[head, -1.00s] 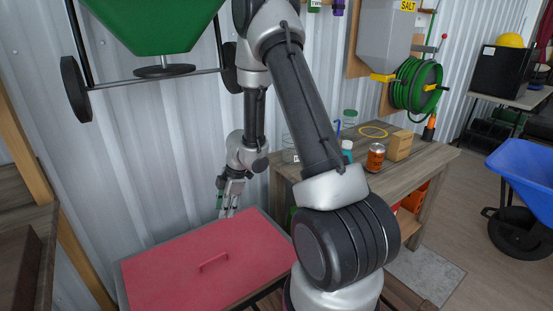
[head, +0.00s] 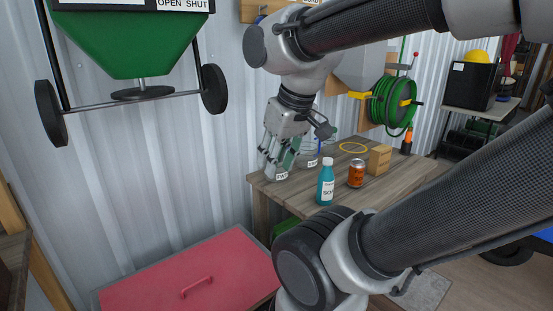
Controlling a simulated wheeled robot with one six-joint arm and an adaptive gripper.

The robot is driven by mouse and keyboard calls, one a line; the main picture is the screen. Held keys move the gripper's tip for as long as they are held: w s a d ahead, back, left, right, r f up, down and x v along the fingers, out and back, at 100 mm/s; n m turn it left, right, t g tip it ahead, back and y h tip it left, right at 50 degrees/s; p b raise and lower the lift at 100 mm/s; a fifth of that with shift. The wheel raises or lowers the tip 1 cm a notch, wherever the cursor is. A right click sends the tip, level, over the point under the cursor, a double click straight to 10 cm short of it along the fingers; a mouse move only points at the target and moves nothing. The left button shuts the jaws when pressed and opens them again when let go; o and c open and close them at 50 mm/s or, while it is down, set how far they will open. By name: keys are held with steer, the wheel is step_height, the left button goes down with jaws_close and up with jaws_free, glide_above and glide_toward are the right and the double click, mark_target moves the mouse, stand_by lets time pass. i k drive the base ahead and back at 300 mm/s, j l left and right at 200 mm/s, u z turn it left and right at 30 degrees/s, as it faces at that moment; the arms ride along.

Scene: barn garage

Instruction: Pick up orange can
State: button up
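The orange can (head: 356,173) stands upright on the wooden workbench (head: 405,186), in the middle of its top in the head view. It is in plain sight. My gripper (head: 276,160) hangs with its fingers pointing down over the bench's left end. It is left of the can and clear of it. Its fingers look spread apart, with nothing seen held between them. A clear jar with a label stands right by the fingertips, and I cannot tell whether they touch it.
A teal bottle (head: 326,182) stands left of the can, and a wooden block (head: 380,159) stands behind it to the right. A yellow ring (head: 353,148) lies further back. A red lidded chest (head: 195,275) is below left. A green hose reel (head: 393,103) hangs on the wall.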

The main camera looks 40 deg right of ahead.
mark_target(357, 167)
steer(key=k+z, duration=0.1)
steer(key=z, duration=0.65)
steer(key=k+l+z, duration=0.1)
steer(key=z, duration=0.3)
steer(key=l+z, duration=0.1)
steer(key=z, duration=0.25)
steer(key=l+u, duration=0.3)
steer(key=l, duration=0.35)
steer(key=l+u, duration=0.25)
steer(key=l, duration=0.45)
steer(key=i+l+u, duration=0.3)
steer(key=i, duration=0.2)
steer(key=i+l+u, duration=0.3)
steer(key=i+l, duration=0.1)
steer(key=i, duration=0.05)
